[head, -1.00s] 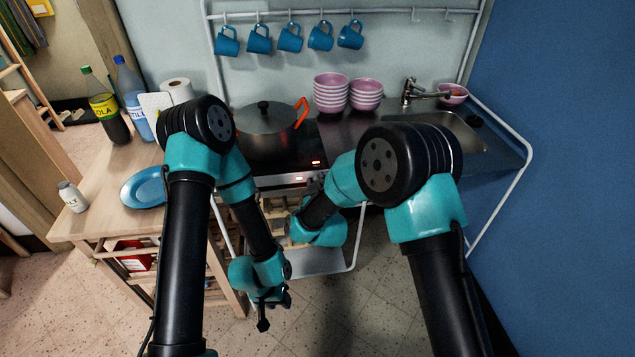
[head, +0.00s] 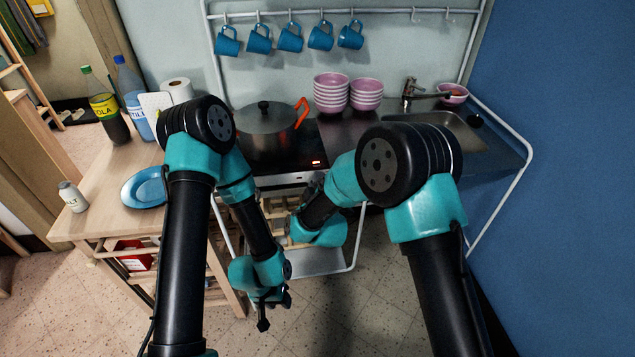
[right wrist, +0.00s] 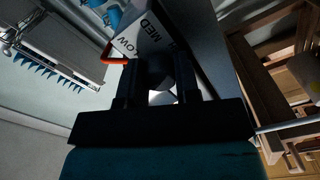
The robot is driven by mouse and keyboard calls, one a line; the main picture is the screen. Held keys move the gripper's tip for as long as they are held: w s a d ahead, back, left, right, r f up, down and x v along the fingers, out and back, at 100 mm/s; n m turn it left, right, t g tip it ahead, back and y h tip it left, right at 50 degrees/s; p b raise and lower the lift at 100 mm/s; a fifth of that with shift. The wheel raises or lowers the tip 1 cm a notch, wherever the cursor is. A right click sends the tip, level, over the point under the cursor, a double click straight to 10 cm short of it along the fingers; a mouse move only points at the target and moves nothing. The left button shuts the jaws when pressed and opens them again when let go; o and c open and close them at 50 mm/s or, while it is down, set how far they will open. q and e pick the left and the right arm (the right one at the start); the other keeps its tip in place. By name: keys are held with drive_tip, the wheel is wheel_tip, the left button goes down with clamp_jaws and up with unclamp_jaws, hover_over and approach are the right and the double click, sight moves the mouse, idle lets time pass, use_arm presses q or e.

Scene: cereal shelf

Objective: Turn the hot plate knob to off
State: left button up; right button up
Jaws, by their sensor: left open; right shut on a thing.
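The hot plate (head: 300,158) sits on the counter with a grey pot (head: 265,138) on it. A red indicator (head: 316,162) is lit on its top. In the right wrist view, its front panel (right wrist: 138,38) shows the labels MED and LOW. The dark round knob (right wrist: 160,70) is between the fingers of my right gripper (right wrist: 160,88), which is shut on it. In the head view, my right forearm reaches the panel and mostly hides the knob. My left gripper (head: 265,308) is open and empty, low in front of the wooden cart.
Pink bowls (head: 331,93) stand right of the pot, before the sink (head: 455,130). Blue mugs (head: 290,38) hang from a rail. Bottles and a blue plate (head: 145,187) are on the wooden table (head: 100,205) at left. Open floor lies below the counter.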

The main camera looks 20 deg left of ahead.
idle(0.3)
drive_tip(key=o, duration=0.8)
drive_tip(key=shift+o, duration=0.7)
drive_tip(key=shift+f, duration=0.1)
drive_tip(key=shift+s, duration=0.2)
